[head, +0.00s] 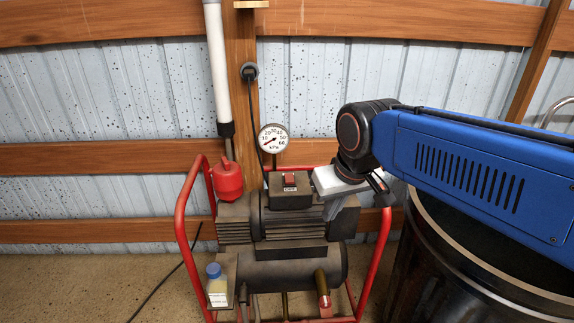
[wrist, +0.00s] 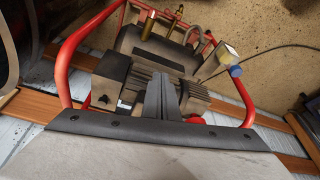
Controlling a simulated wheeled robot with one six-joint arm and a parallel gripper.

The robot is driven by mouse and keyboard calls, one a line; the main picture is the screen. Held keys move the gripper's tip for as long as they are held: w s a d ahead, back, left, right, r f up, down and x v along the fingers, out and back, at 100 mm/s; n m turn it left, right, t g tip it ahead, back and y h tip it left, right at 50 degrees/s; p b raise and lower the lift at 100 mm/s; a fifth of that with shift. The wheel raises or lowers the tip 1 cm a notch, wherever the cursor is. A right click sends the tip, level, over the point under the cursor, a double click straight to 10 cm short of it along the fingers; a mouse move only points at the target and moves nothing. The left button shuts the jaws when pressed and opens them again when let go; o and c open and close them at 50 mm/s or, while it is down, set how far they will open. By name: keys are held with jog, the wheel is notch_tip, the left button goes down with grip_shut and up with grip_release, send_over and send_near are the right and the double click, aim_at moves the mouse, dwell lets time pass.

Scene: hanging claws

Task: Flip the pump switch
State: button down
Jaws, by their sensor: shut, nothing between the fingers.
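The pump (head: 285,235) is a dark ribbed machine inside a red tube frame. Its switch (head: 290,179) is a small red rocker on top of a dark box (head: 290,192) in the head view. I cannot make out the switch there; the fingers cover part of the pump.
A pressure gauge (head: 273,138) stands behind the switch box. A red cap (head: 228,180) and white pipe (head: 217,70) are at its left. A bottle with a blue cap (head: 217,286) sits front left. A dark barrel (head: 430,270) stands close on the right.

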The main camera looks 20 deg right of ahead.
jog(key=w+r+m+g, duration=0.1)
jog(key=w+r, duration=0.3)
jog(key=w, duration=0.4)
jog(key=w+r+m+g, duration=0.1)
jog(key=w+r, duration=0.2)
jog(key=w, duration=0.4)
jog(key=r+m+g, duration=0.1)
jog(key=g, duration=0.1)
send_over(290, 175)
jog(key=shift+r, duration=0.15)
notch_tip(290, 175, down, 14)
jog(key=shift+f, duration=0.1)
jog(key=shift+w, duration=0.1)
dwell(0.3)
